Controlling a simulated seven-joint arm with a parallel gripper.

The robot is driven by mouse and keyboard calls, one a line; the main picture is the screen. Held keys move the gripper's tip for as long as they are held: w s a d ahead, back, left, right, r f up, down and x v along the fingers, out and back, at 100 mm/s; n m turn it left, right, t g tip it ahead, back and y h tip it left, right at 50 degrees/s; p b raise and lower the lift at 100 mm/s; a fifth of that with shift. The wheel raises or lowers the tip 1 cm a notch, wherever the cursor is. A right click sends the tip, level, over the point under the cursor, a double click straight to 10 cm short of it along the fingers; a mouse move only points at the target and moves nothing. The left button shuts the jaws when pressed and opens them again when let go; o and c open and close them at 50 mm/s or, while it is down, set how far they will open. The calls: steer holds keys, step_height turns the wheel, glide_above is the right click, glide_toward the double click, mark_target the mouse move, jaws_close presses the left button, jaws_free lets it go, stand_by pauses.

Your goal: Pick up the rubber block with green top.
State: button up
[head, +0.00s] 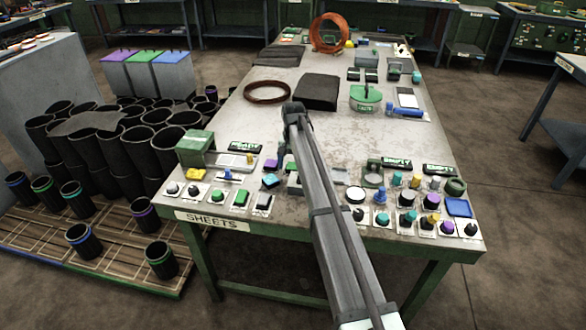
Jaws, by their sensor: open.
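A small block with a green top (242,197) sits on a pale plate in the front row of the worktable (225,120), left of my arm. A dark block with a pale grey top (264,201) stands just right of it. A rounder green and yellow piece (218,195) stands to its left. My arm reaches in from the bottom, over the table. My gripper (294,112) is at its far end, well beyond the green-topped block and near a black slab (317,91). The jaws are small and dark here; I see nothing held in them.
Several small knobs and blocks crowd the front right (408,200). A green machine (196,148) stands at the front left. A brown ring (267,92) lies further back. Black sleeves (150,140) stand on the floor to the left. The table's middle is mostly clear.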

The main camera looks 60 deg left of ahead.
steer(key=c, duration=1.1)
steer(key=shift+c, duration=0.2)
steer(key=shift+r, duration=0.15)
